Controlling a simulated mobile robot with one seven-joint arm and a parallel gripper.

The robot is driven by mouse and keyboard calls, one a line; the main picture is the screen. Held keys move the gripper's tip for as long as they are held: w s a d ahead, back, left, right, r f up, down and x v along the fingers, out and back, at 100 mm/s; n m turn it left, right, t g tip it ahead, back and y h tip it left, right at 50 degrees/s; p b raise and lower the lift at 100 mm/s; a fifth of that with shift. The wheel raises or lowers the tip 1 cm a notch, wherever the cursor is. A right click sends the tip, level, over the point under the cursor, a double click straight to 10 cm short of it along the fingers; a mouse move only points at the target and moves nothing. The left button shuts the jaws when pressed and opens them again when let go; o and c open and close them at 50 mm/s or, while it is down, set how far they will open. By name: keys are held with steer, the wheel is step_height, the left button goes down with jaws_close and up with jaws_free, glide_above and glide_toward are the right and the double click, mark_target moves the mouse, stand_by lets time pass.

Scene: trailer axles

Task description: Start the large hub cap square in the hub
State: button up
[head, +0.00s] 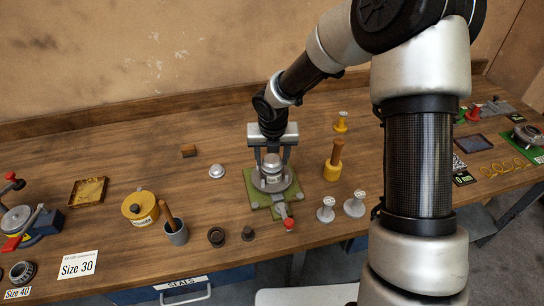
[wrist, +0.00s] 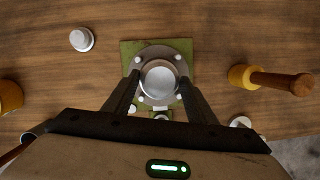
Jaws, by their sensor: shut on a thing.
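A silver hub cap (head: 271,161), round and smooth, is between the fingers of my gripper (head: 271,166), which is shut on it. In the wrist view the cap (wrist: 160,76) shows as a bright round disc between the two dark fingers (wrist: 160,84). It is over the middle of the hub (head: 272,183), a grey flange with studs on a green fixture plate (head: 252,188). The cap looks roughly centred and upright. The fingers hide part of its rim, and I cannot tell how far it sits in the bore.
A smaller silver cap (head: 217,171) lies left of the fixture. A yellow-headed mallet (head: 334,165) stands to the right, with silver spool-shaped pieces (head: 326,209) in front of it. A red-knobbed lever (head: 288,223) sticks out at the front. Bare wood lies behind the fixture.

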steer(key=shift+f, duration=0.15)
steer(key=o, duration=1.1)
